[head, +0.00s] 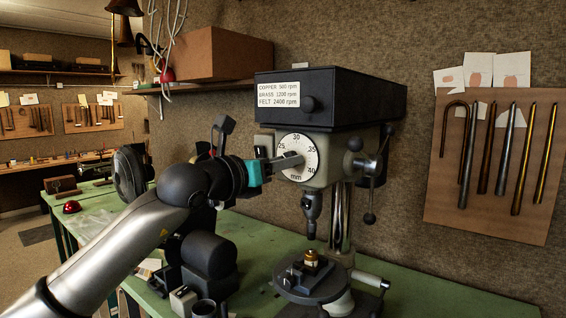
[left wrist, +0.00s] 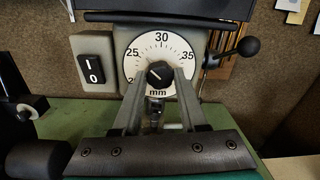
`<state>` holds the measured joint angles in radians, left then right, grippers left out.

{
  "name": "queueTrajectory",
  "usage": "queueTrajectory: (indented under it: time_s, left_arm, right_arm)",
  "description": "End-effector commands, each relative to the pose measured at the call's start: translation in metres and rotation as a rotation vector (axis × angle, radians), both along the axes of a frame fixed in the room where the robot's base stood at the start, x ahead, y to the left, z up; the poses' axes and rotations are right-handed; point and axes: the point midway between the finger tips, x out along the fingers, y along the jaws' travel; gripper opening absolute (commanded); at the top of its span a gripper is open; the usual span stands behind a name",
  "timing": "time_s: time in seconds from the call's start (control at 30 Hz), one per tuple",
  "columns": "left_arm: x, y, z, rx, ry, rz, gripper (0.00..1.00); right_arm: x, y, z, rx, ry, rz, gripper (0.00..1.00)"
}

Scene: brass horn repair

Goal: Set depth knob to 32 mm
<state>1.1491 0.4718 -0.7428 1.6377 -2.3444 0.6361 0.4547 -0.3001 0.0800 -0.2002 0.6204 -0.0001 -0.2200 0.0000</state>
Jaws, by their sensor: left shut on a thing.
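The depth knob (left wrist: 160,74) is a small dark knob at the centre of a round white dial (head: 308,145) on the drill press front. The dial reads 25, 30, 35 and mm, with 40 also showing in the head view. My left gripper (head: 294,160) reaches the dial from the left. In the left wrist view its two fingers (left wrist: 160,78) are shut on the knob, one on each side. A pale mark shows on the knob's face, but its exact reading is too small to tell. My right gripper is not in view.
The drill press head (head: 345,98) carries a speed label. A chuck (head: 311,212) hangs above a round table (head: 315,283) holding a small brass piece. A lever with ball ends (head: 370,180) is at the right. A switch (left wrist: 94,62) is left of the dial.

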Motion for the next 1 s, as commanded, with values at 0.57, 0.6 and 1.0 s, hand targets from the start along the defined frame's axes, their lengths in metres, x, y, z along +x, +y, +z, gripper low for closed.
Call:
queueTrajectory:
  time_s: [0.57,0.6,1.0]
  left_arm:
    - [0.000,-0.001,-0.003,0.150,-0.110,-0.001,0.00]
    - [0.000,-0.001,-0.003,0.176,-0.129,-0.001,0.00]
    - [0.000,0.000,-0.002,0.481,-0.349,0.001,0.00]
  right_arm:
    - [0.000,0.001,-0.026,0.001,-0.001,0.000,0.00]
    - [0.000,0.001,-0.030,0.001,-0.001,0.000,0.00]
    - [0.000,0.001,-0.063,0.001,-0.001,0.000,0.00]
